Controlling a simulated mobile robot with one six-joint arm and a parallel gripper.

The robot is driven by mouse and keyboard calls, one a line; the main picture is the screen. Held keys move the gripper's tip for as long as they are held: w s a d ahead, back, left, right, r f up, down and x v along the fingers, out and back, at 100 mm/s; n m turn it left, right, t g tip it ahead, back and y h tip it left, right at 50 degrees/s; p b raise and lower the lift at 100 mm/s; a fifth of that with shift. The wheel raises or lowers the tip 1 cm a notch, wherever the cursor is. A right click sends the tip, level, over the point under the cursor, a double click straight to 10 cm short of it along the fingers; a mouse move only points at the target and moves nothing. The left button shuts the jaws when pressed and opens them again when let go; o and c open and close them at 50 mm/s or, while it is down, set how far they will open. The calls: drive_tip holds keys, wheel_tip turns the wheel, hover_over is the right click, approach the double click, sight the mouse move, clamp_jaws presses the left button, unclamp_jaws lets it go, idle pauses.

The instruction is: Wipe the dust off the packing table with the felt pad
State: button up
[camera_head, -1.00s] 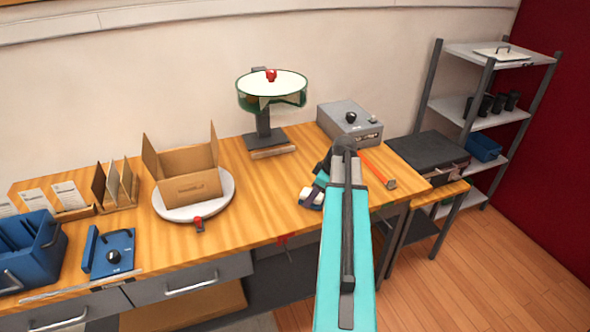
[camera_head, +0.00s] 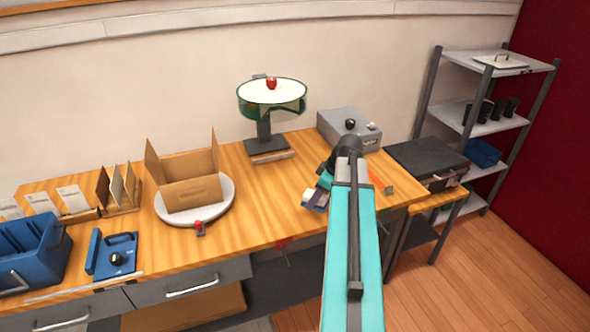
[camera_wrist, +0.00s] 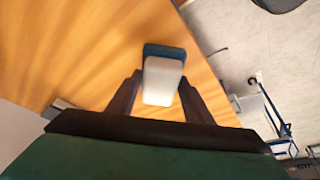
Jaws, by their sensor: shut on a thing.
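The felt pad (camera_wrist: 163,80) is a white block with a dark blue face at its far end. My gripper (camera_wrist: 158,92) is shut on its white part, with one dark finger on each side. In the head view the pad (camera_head: 314,199) shows small and tilted at the end of my arm, over the right part of the packing table (camera_head: 262,200). I cannot tell whether it touches the wood. The table top is light striped wood; I cannot make out dust on it. In the head view my arm hides much of the gripper.
A cardboard box (camera_head: 192,192) on a round white plate (camera_head: 224,208), a green-rimmed stand (camera_head: 266,135) and a grey box (camera_head: 345,130) stand on the table. An orange tool (camera_head: 388,190) is partly hidden behind my arm. Bare wood lies left of the pad.

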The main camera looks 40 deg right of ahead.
drive_tip(key=shift+r+p, duration=0.6)
drive_tip(key=shift+r, duration=0.9)
drive_tip(key=shift+w+a, duration=0.1)
